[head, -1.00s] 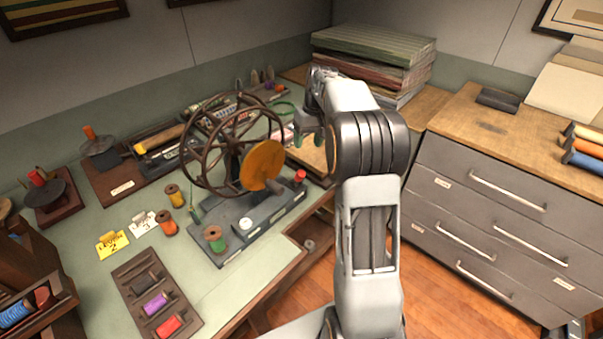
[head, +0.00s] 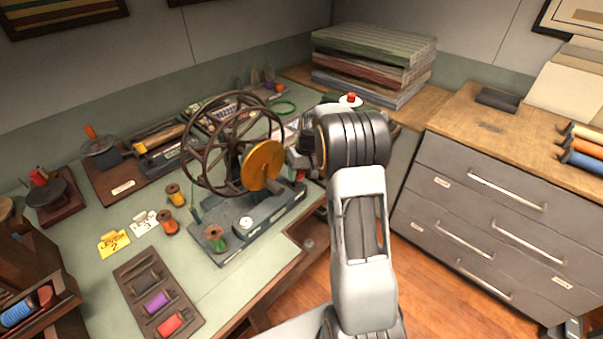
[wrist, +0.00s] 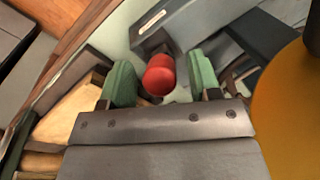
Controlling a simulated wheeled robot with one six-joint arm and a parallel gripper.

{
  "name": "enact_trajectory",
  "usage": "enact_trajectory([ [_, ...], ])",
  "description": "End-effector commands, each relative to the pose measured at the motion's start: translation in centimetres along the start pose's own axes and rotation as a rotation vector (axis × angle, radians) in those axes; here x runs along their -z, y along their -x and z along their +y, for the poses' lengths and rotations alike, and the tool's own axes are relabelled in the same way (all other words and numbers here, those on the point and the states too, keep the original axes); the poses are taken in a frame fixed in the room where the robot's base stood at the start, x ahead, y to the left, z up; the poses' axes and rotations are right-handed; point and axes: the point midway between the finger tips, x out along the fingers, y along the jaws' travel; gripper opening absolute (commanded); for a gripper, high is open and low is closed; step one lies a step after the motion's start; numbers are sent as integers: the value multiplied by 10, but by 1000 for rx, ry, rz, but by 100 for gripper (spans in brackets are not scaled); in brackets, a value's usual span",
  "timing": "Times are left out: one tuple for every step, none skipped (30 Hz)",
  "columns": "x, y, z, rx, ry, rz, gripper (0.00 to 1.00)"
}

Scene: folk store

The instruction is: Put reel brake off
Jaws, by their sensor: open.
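The reel (head: 225,160) is a brown spoked wheel on a dark grey base (head: 270,212), with an orange disc (head: 262,165) at its right side. A red knob (head: 300,175) stands at the right end of the base, partly covered by my arm in the head view. In the wrist view the red knob (wrist: 159,76) lies between the two green finger pads of my gripper (wrist: 161,80). The gripper is open, with a visible gap on each side of the knob. The knob's lower mount is mostly hidden. The orange disc (wrist: 290,110) fills the wrist view's right edge.
Thread spools and yellow and white cards (head: 113,243) lie left of the base. A spool tray (head: 158,293) is at the front. Stacked fabric boards (head: 372,60) and a white disc with a red top (head: 350,100) are behind my arm. Grey drawers (head: 490,215) stand right.

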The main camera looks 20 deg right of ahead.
Motion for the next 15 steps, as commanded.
enact_trajectory([
  [0,0,0,0,0,0,57],
  [0,-1,0,0,0,0,57],
  [0,-1,0,0,0,0,57],
  [0,-1,0,0,0,0,57],
  [0,0,0,0,0,0,57],
  [0,0,0,0,0,0,57],
  [0,0,0,0,0,0,57],
  [0,0,0,0,0,0,54],
  [0,0,0,0,0,0,50],
  [0,0,0,0,0,0,47],
  [0,0,0,0,0,0,44],
  [0,0,0,0,0,0,41],
  [0,0,0,0,0,0,38],
  [0,0,0,0,0,0,35],
  [0,0,0,0,0,0,31],
])
